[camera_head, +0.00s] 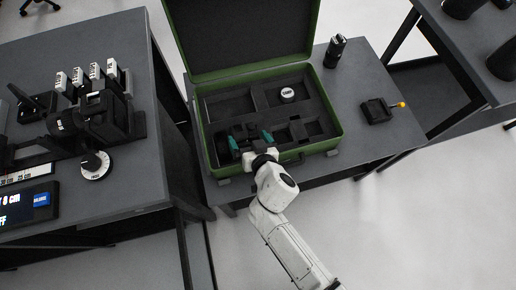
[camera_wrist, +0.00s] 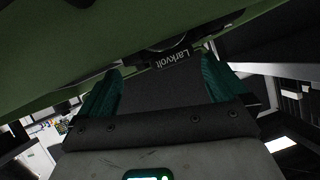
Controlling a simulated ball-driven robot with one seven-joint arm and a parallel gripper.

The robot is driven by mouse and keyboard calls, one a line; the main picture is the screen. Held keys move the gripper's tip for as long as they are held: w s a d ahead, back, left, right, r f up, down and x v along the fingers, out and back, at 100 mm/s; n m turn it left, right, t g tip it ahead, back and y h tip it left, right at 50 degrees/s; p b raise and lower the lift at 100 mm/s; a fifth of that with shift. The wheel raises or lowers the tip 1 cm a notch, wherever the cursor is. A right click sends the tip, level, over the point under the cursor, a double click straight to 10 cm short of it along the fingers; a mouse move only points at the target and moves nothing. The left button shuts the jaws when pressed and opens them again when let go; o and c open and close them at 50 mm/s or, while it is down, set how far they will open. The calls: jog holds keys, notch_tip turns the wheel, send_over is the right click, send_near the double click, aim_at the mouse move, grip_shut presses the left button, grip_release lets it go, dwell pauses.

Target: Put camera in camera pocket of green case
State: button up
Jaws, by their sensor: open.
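The green case (camera_head: 336,130) stands open on the middle table, its lid raised at the back. Its dark foam has several pockets. A black camera (camera_head: 246,129) shows at the front-left pocket, partly hidden by my gripper. In the wrist view the black camera (camera_wrist: 172,58) shows a "Larkvoll" label, upside down, between my fingers. My gripper (camera_head: 250,140) is open, with its teal fingertips on either side of the camera at the case's front edge. How deep the camera sits in the pocket cannot be told.
A round item with a white top (camera_head: 287,93) sits in a back pocket. A black cylinder (camera_head: 335,51) and a small black device with an orange tip (camera_head: 376,111) stand right of the case. The left table (camera_head: 150,185) holds black equipment and a white dial (camera_head: 96,164).

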jog(key=v, duration=1)
jog(key=shift+s+r+p, duration=0.2)
jog(key=shift+p, duration=0.1)
jog(key=shift+d, duration=0.1)
jog(key=s+d+m+g+h, duration=0.1)
jog(key=d+g+h, duration=0.15)
jog(key=d, duration=0.65)
jog(key=s+d+m+g+h, duration=0.2)
jog(key=d+h, duration=0.2)
jog(key=d, duration=0.5)
jog(key=s+d+r+g+y, duration=0.1)
jog(key=s+d+g, duration=0.5)
jog(key=s, duration=0.7)
jog(key=shift+s+d+r+n, duration=0.15)
jog(key=shift+s+d+n, duration=0.2)
jog(key=shift+d, duration=0.75)
jog(key=shift+c, duration=0.3)
